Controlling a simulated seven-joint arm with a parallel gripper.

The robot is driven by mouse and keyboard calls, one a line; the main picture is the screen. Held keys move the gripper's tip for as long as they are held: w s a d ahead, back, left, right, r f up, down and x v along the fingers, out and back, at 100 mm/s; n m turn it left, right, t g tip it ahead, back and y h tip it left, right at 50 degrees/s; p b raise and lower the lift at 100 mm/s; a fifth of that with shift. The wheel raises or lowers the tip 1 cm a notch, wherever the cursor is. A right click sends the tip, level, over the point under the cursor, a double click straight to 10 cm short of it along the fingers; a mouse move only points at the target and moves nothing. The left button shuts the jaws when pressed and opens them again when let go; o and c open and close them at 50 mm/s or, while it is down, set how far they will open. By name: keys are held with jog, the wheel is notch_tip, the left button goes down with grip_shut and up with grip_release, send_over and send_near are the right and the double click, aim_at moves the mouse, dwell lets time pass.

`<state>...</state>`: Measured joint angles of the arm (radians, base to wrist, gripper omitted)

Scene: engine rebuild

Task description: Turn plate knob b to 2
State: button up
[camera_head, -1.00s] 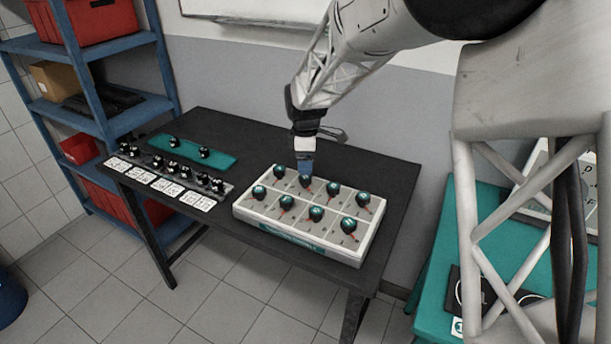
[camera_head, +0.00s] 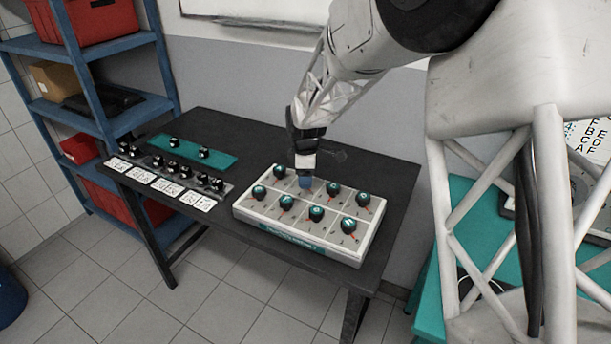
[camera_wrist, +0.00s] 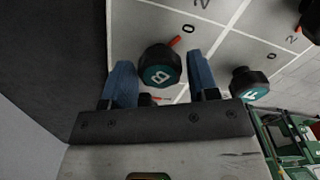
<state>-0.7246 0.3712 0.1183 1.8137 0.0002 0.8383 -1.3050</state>
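Plate knob B (camera_wrist: 160,68) is a dark round knob with a teal cap lettered B. In the wrist view it sits between the two blue fingers of my gripper (camera_wrist: 161,78), with a gap on each side. Its red pointer shows beside the printed 0; a 2 is partly visible at the top edge. In the head view my gripper (camera_head: 305,182) is down at the back row of the white knob plate (camera_head: 310,252), and its fingertips hide the knob there. The fingers are apart and hold nothing; contact cannot be told.
Knob F (camera_wrist: 248,84) stands close to the right finger in the wrist view. Several similar knobs surround the gripper on the plate. A row of small black knobs with white cards (camera_head: 166,187) and a teal mat (camera_head: 218,158) lie left on the black table (camera_head: 240,130).

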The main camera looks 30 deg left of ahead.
jog(key=c, duration=0.6)
jog(key=shift+m, duration=0.4)
jog(key=m, duration=1)
jog(key=shift+m, duration=0.4)
jog(key=m, duration=1.2)
